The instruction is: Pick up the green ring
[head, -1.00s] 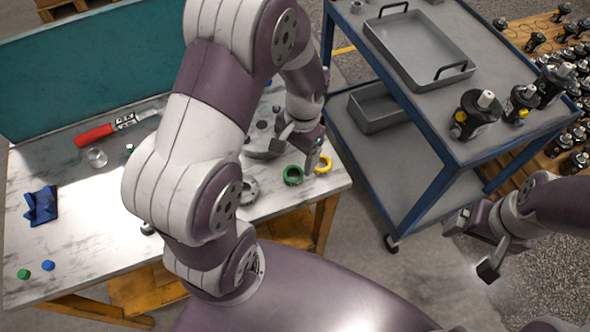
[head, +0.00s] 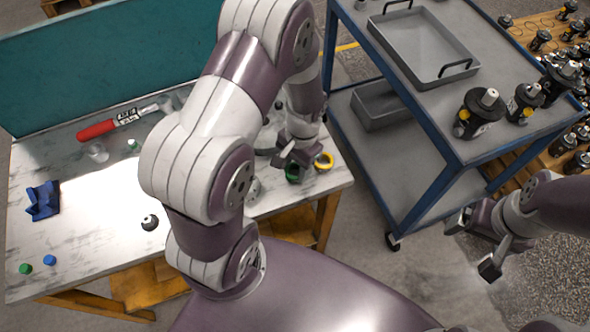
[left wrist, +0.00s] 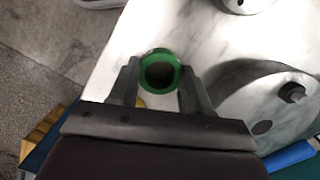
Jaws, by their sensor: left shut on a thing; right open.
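The green ring (head: 291,173) is near the right end of the workbench, partly hidden by my left gripper (head: 294,166) in the head view. In the left wrist view the green ring (left wrist: 160,71) sits between the two fingertips of my left gripper (left wrist: 160,82), which is shut on it. Whether the ring touches the tabletop is hard to tell. A yellow ring (head: 324,161) lies just right of it. My right gripper (head: 474,243) is open and empty, off to the right over the floor.
The workbench (head: 110,232) holds a red-handled tool (head: 97,130), a blue part (head: 42,201), and small green and blue caps (head: 50,260). A grey metal disc part (left wrist: 262,105) is close beside the left gripper. A blue cart (head: 420,185) with a grey tray (head: 425,55) stands to the right.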

